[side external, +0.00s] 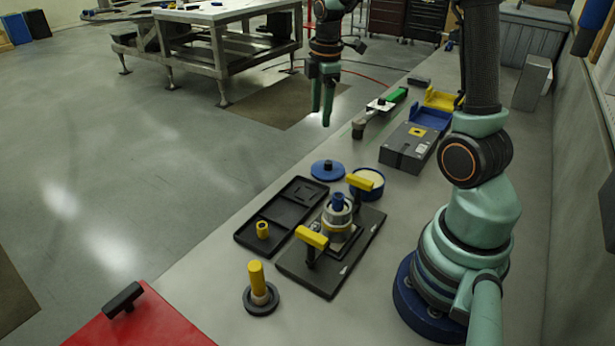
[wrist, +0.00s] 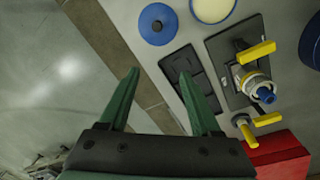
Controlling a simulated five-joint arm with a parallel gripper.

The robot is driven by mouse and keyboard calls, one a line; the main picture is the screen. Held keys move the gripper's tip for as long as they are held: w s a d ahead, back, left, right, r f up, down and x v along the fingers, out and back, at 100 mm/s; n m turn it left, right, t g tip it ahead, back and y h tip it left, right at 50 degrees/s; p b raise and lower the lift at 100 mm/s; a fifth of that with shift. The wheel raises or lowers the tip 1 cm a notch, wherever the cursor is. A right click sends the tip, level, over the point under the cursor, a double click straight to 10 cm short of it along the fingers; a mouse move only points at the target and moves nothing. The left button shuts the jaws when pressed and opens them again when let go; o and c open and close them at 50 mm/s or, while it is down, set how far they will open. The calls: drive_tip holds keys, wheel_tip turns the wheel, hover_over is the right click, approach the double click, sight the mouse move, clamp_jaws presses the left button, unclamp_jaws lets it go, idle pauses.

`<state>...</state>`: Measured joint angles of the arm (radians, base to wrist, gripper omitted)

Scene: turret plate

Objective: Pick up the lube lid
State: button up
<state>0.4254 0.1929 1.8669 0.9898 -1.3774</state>
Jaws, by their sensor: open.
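The lube lid is a round blue disc with a dark knob (side external: 327,170). It lies flat on the grey bench, left of the blue lube pot (side external: 366,182) with its pale contents showing. In the wrist view the lid (wrist: 158,34) is at the top centre, beyond my fingertips, with the pot (wrist: 213,8) to its right. My gripper (side external: 322,112) is open and empty, pointing down high above the bench in the side view. In the wrist view my gripper (wrist: 160,74) has its two green fingers apart with nothing between them.
A black tray (side external: 248,238) with a yellow piece lies near the lid. A dark plate (side external: 293,270) carries a metal turret (side external: 338,217) and yellow-handled clamps. A yellow-handled tool (side external: 258,283) stands in front. A grey box (side external: 408,147) is farther back.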

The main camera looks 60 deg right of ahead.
sight(328, 162)
drive_tip(key=d+f+n, duration=0.1)
drive_tip(key=f, duration=0.4)
drive_tip(key=d+f, duration=0.2)
drive_tip(key=f, duration=0.4)
drive_tip(key=d+f+n+g, duration=0.1)
drive_tip(key=f, duration=0.4)
drive_tip(key=shift+d+f+n, duration=0.15)
drive_tip(key=shift+d+n, duration=0.1)
drive_tip(key=shift+n, duration=0.05)
clamp_jaws()
